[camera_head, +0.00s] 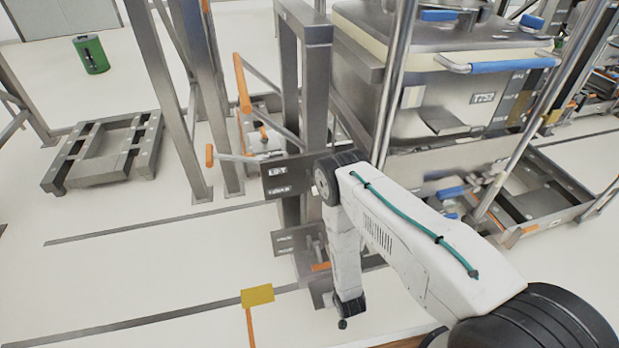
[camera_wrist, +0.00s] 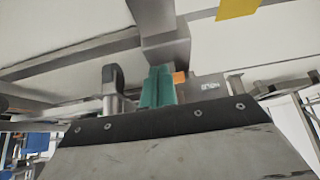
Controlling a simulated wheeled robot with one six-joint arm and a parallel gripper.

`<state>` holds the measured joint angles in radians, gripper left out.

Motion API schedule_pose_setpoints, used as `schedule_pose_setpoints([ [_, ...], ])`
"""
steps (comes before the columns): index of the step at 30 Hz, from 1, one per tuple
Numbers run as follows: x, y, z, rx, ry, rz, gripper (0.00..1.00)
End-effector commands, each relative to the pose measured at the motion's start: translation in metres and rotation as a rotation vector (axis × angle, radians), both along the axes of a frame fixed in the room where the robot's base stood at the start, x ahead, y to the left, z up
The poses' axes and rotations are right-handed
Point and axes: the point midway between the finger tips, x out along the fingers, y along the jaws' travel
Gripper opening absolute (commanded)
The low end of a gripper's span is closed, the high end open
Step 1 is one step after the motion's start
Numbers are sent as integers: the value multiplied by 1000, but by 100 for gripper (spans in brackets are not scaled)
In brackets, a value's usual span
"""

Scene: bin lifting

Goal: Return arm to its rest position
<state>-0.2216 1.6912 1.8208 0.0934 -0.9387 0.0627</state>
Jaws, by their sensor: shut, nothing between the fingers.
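My white arm with a teal cable reaches up from the lower right of the head view, bends at a dark elbow joint and hangs down. Its wrist end shows low in the middle of that view, in front of the lift frame's base. In the wrist view, two teal fingers of my gripper (camera_wrist: 158,86) stand side by side, together, with nothing seen between them. The gripper holds nothing.
A metal lift post (camera_head: 304,80) with a "LIFT" sign (camera_head: 290,177) stands close behind my arm. A steel bin (camera_head: 450,95) with a blue handle is at upper right. An orange lever (camera_head: 243,85) juts left. A yellow tag (camera_head: 257,295) is lower left. Open floor lies left.

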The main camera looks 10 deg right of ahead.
Motion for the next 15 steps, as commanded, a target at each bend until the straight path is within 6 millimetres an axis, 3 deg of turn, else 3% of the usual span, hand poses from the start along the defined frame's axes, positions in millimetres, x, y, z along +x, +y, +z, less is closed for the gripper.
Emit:
schedule_pose_setpoints([
  [7,-15,-2,-9,-13,83,3,0],
  [12,-70,-11,-20,-48,315,8,0],
  [15,-84,-12,-6,-64,437,13,0],
])
